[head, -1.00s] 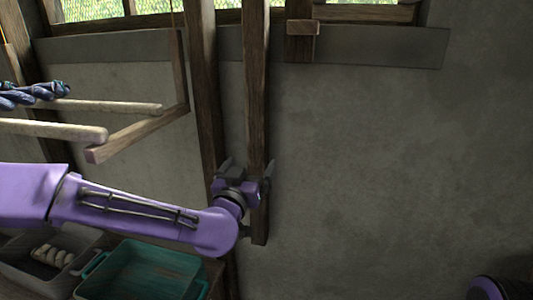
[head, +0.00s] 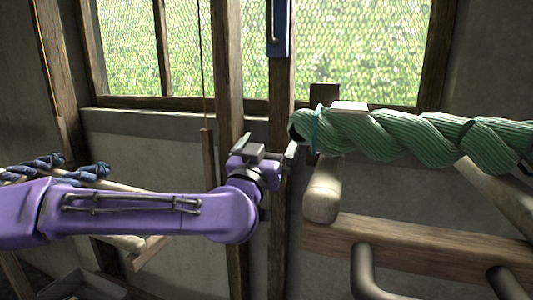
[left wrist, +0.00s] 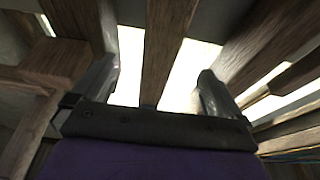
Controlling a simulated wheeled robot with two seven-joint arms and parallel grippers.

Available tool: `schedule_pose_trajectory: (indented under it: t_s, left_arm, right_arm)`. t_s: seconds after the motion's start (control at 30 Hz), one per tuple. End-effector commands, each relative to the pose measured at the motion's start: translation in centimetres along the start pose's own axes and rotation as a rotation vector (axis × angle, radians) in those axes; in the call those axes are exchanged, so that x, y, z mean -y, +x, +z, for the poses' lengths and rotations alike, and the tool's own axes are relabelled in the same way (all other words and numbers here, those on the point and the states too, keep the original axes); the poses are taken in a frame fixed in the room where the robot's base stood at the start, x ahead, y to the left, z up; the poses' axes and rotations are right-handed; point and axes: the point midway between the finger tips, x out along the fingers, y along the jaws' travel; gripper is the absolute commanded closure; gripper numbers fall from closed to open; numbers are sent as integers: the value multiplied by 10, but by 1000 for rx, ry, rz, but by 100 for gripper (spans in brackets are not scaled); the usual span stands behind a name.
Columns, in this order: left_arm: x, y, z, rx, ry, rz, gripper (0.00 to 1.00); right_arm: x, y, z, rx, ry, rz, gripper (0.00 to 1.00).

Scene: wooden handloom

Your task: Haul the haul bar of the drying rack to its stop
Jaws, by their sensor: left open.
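High on an upright wooden post (head: 281,75) in front of the window, a blue plate (head: 281,35) carries a slim upright handle (head: 272,22). This looks like the haul bar; its top is cut off by the picture edge. My left gripper (head: 267,150) is open and stands well below it, at the same post. In the left wrist view the gripper (left wrist: 162,62) has a wooden post (left wrist: 165,50) showing between its spread fingers; I cannot tell whether they touch it. My right gripper is not in view.
At the right, a wooden rack (head: 400,248) stands close, with a thick green twisted skein (head: 400,138) over its pole. At the left, pale poles with a blue skein (head: 85,172) hang near my arm. A mesh window (head: 350,50) lies behind.

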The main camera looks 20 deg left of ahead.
Motion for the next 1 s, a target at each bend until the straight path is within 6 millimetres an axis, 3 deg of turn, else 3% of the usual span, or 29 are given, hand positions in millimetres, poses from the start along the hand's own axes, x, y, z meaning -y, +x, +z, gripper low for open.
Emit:
schedule_pose_trajectory:
  t_s: [0.03,0.1,0.6,0.8,1.0]
  left_arm:
    - [1,8,-26,1,-3,-1,0]
    - [1,15,-48,-1,0,-1,0]
    - [0,59,-191,-1,3,-2,0]
    - [1,72,-232,-1,2,-2,0]
    - [1,76,-245,1,0,-2,0]
  right_arm:
    - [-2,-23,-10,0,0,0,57]
    - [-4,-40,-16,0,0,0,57]
    - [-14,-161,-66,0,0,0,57]
    - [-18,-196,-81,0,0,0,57]
    - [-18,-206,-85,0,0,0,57]
